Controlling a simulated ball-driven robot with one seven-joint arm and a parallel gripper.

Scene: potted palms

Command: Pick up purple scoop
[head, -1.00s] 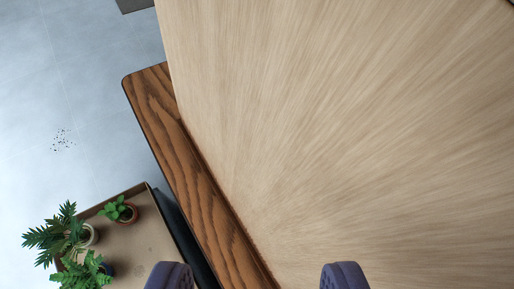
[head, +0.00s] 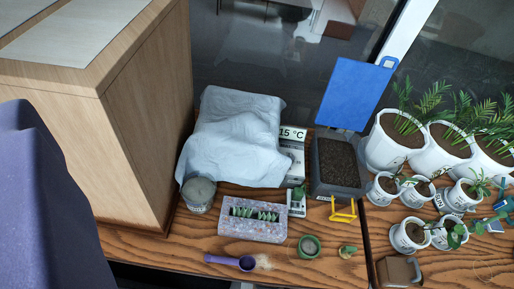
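The purple scoop (head: 232,262) lies on the brown wood bench near its front edge, low in the middle of the head view. Its handle points left and its round bowl is at the right, beside a small pale spill (head: 264,262). My gripper's fingertips do not show now. A large dark purple shape fills the left edge and is probably part of my own body. The scoop is clear of it.
A speckled planter box (head: 253,229) stands behind the scoop, with a green round pot (head: 309,247) to its right. A grey can (head: 199,194), a draped white cloth (head: 232,140) and a wooden cabinet (head: 150,120) are behind. White pots (head: 386,150) crowd the right.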

